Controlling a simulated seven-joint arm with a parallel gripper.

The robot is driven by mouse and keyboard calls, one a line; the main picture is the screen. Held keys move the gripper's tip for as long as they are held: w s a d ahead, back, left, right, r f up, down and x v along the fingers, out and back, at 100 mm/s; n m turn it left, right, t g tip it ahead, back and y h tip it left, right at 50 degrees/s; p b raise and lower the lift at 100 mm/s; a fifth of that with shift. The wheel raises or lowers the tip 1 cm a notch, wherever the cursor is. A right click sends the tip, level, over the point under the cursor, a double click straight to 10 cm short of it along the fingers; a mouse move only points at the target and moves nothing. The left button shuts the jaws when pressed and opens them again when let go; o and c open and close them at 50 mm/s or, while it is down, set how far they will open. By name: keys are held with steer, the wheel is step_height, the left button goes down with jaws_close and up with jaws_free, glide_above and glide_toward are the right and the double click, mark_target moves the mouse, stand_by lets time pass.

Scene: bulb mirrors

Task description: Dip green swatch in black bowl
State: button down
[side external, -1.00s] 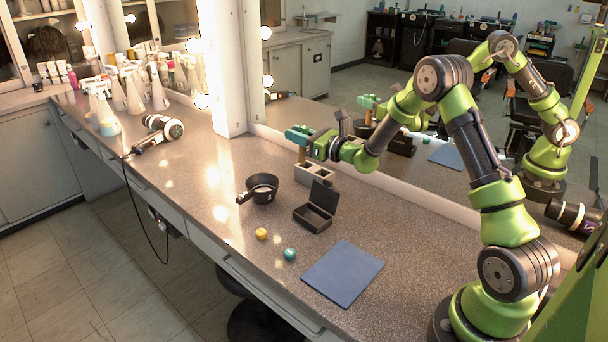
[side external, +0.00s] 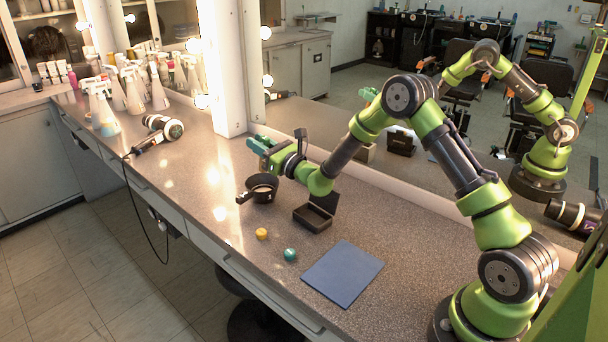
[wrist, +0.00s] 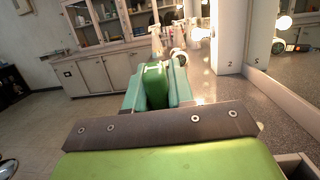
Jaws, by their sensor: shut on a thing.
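My gripper (side external: 258,144) is shut on the green swatch (wrist: 155,84). In the wrist view the green swatch stands between the two teal fingers. In the side view I cannot clearly tell the swatch from the gripper. The gripper points left, in the air above the black bowl (side external: 263,194) and apart from it. The bowl sits on the counter with its handle toward the left. The bowl does not show in the wrist view.
An open black box (side external: 312,217), a yellow ball (side external: 262,234), a teal ball (side external: 290,254) and a blue mat (side external: 343,274) lie on the counter. A mirror wall runs behind.

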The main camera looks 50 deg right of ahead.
steer(key=shift+s+f, duration=0.25)
steer(key=shift+f, duration=1)
steer(key=shift+w+f, duration=0.25)
steer(key=shift+f, duration=0.95)
steer(key=shift+w+f, duration=0.25)
steer(key=shift+f, duration=1.55)
steer(key=shift+s+r, duration=0.3)
steer(key=shift+r, duration=1.2)
steer(key=shift+s+r, duration=0.25)
steer(key=shift+r, duration=1.3)
steer(key=shift+s+r, duration=0.3)
steer(key=shift+r, duration=1.2)
steer(key=shift+r, duration=0.15)
step_height(320, 180, up, 5)
glide_above(261, 171)
steer(key=s, duration=0.1)
steer(key=shift+s+d, duration=0.1)
